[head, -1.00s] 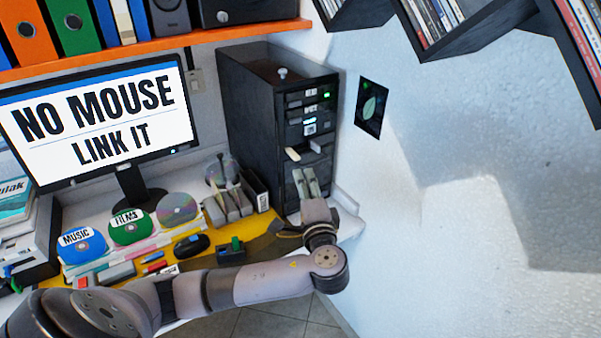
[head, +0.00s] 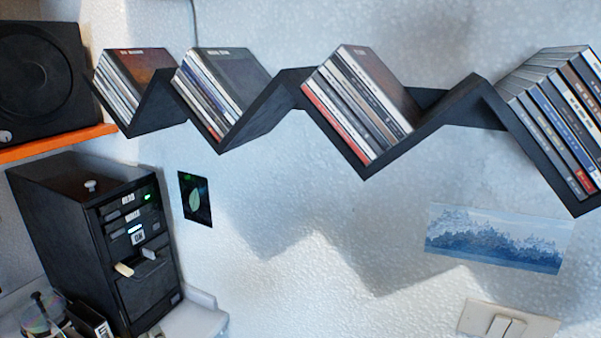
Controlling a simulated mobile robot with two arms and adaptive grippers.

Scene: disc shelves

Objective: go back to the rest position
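Neither of my grippers shows in the head view, so I cannot see whether they are open or shut. The black computer tower (head: 60,205) stands at the lower left, with a green light, labelled slots and small pale tabs on its front. A zigzag black shelf (head: 235,142) on the wall holds several groups of disc cases (head: 352,108). A clear disc (head: 42,312) shows at the lower left corner.
An orange shelf (head: 60,142) with a black speaker (head: 42,85) is at the upper left. A small dark leaf picture (head: 195,199), a blue landscape print (head: 500,238) and a light switch (head: 507,323) are on the white wall. The space before the wall looks clear.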

